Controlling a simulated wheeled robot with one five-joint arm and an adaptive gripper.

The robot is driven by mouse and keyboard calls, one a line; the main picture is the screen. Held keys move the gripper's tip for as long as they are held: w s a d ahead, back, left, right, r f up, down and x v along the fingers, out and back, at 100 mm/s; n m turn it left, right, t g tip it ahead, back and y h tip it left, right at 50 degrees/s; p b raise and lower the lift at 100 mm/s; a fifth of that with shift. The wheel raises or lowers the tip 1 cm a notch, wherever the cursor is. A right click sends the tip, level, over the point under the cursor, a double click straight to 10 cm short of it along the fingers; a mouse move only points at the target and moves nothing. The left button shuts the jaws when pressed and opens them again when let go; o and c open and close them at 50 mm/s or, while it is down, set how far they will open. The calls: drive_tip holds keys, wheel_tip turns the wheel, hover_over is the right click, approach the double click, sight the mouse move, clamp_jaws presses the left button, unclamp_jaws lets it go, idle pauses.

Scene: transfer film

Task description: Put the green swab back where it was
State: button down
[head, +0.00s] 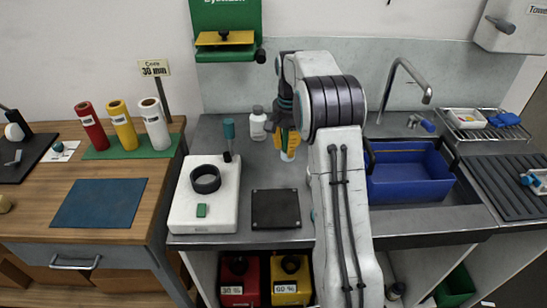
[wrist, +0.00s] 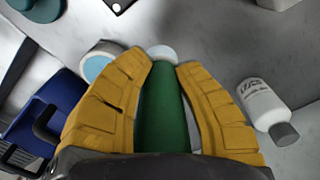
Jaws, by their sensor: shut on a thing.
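The green swab (wrist: 162,115) is a thick green cylinder with a pale round end, seen between the two yellow fingers in the wrist view. My gripper (wrist: 162,78) is shut on it. In the head view my gripper (head: 287,142) hangs over the grey counter, right of the white bottle (head: 258,124) and behind the black square pad (head: 275,208). The swab's pale tip points downward there, and most of it is hidden by the fingers. I cannot tell which spot the swab came from.
A white device (head: 182,214) with a black ring and a green button stands front left of my gripper, a teal-handled tool (head: 228,138) behind it. A blue bin (head: 408,182) sits in the sink at right.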

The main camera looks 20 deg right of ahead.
drive_tip(key=w+a+f, duration=0.2)
drive_tip(key=w, duration=0.1)
drive_tip(key=shift+w+a+f+p, duration=0.25)
drive_tip(key=shift+a+f+p, duration=0.05)
drive_tip(key=shift+a+p, duration=0.1)
drive_tip(key=shift+f, duration=2.05)
drive_tip(key=shift+f, duration=0.15)
drive_tip(key=c, duration=1)
unclamp_jaws()
drive_tip(key=shift+c, duration=0.2)
